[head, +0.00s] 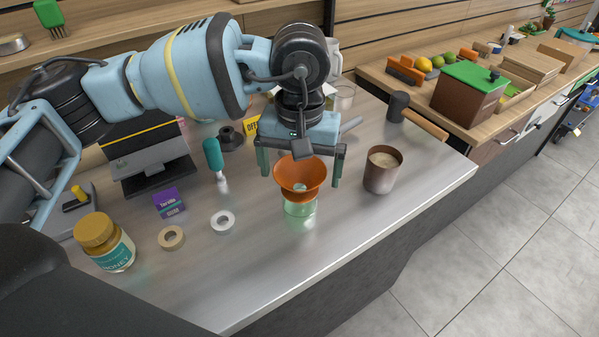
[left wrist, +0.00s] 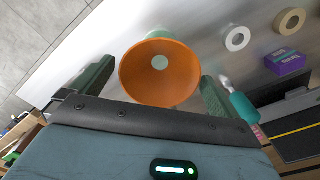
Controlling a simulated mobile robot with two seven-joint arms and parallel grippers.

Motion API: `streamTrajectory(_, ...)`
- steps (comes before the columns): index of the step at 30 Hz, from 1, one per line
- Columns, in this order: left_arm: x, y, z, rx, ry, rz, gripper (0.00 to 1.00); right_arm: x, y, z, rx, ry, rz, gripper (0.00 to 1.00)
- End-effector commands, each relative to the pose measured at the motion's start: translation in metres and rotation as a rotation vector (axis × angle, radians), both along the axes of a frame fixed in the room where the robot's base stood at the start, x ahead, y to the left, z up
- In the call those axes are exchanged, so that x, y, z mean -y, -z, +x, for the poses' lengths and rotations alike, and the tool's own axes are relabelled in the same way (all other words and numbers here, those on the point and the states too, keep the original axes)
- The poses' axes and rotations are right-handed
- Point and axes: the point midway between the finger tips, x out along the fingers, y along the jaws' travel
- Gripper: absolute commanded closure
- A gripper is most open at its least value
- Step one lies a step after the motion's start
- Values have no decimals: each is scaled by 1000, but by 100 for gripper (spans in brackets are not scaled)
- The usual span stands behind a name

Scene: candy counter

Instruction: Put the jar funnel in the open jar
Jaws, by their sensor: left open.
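The orange jar funnel (head: 299,178) sits with its narrow end down in the mouth of a greenish glass jar (head: 300,207) on the metal counter. It looks upright. In the left wrist view the funnel (left wrist: 160,88) lies between the fingers, with gaps on both sides, and the jar (left wrist: 160,35) shows just past its rim. My left gripper (head: 299,180) is open, its fingers astride the funnel from above and not touching it. My right gripper is not in view.
A brown cup (head: 382,170) stands right of the jar. A honey jar (head: 104,242), two tape rolls (head: 171,238) (head: 222,221), a purple box (head: 169,204) and a teal-handled tool (head: 213,156) lie left. A mallet (head: 415,115) lies behind. The front counter is clear.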

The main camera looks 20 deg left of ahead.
Motion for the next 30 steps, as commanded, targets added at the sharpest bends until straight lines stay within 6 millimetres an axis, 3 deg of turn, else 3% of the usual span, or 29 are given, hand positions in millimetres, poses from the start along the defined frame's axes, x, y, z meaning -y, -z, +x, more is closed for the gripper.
streamTrajectory(9, 1, -63, 1, 1, 0, -1, 0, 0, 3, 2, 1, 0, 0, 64)
streamTrajectory(15, 1, -92, 0, 0, 1, -1, 0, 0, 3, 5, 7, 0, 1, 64)
streamTrajectory(21, 0, -104, 0, -2, 2, 1, 0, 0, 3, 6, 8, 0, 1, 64)
streamTrajectory(30, 0, -105, 0, -2, 2, 0, 0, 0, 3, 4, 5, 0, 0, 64)
